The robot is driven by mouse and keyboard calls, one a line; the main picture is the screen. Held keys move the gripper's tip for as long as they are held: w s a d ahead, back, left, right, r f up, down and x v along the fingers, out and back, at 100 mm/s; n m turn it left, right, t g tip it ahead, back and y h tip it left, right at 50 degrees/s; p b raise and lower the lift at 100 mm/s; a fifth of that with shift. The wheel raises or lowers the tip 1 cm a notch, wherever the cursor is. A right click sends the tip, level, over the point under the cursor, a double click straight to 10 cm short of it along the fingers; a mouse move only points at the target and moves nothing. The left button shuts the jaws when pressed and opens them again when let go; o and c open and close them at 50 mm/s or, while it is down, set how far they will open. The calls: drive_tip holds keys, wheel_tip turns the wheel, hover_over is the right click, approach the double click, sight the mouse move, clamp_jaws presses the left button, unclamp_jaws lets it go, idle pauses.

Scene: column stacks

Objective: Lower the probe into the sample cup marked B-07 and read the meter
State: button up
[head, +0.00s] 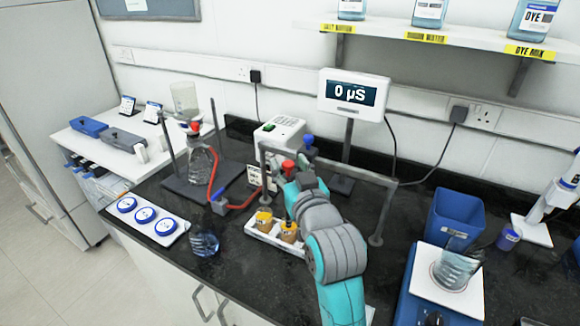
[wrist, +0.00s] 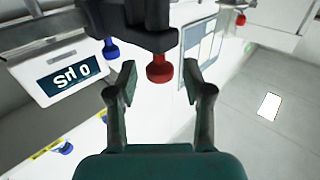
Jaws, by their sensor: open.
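The meter (head: 354,94) stands on a post at the back and reads 0 µS; its screen also shows, upside down, in the wrist view (wrist: 67,75). A tray (head: 258,235) on the bench holds orange-capped cups (head: 264,220), partly hidden by my arm; I cannot read a B-07 mark. A red knob (head: 288,167) hangs near the grey frame above the tray. In the wrist view the red knob (wrist: 160,68) lies between and just beyond the tips of my open gripper (wrist: 161,82), apart from both fingers. I cannot tell which part is the probe.
A grey frame (head: 385,205) spans the tray, close to my arm. A flask (head: 199,165) with red tubing stands left, beside a small beaker (head: 204,243). A blue bin (head: 455,216) and a balance with a beaker stand right. Bare bench lies between frame and bin.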

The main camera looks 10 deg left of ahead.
sight(290, 179)
clamp_jaws()
drive_tip(key=shift+f, duration=1.6)
unclamp_jaws()
drive_tip(key=v, duration=1.2)
